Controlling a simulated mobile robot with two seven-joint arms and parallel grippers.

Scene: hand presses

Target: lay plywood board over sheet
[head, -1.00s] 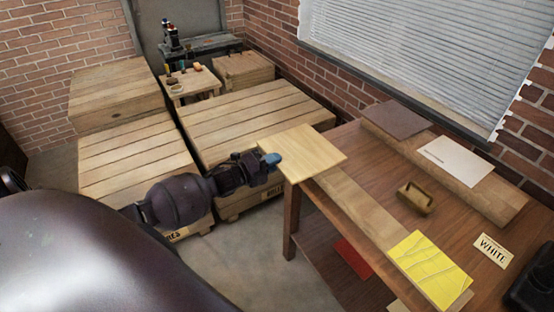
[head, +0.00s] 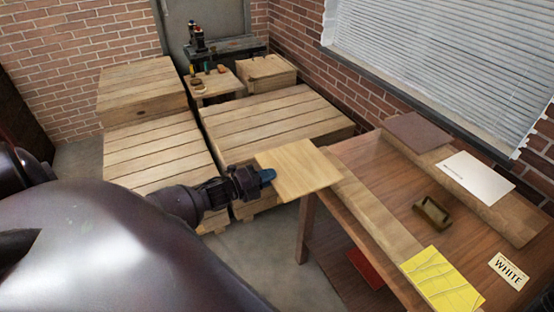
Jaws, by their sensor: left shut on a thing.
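The plywood board (head: 302,169) is a pale square of wood, held roughly level at the left end of the table. My left gripper (head: 266,177) is shut on its left edge. The board hides part of the table's corner, and I cannot tell whether it touches the table. A yellow sheet (head: 443,279) with carved-looking lines lies at the near end of a long wooden strip. A white sheet (head: 476,177) and a dark brown sheet (head: 417,131) lie on the strip at the back. My right gripper is not in view.
A red item (head: 366,268) lies on the lower shelf. Large wooden crates (head: 274,127) fill the floor behind. A window with blinds is above the table.

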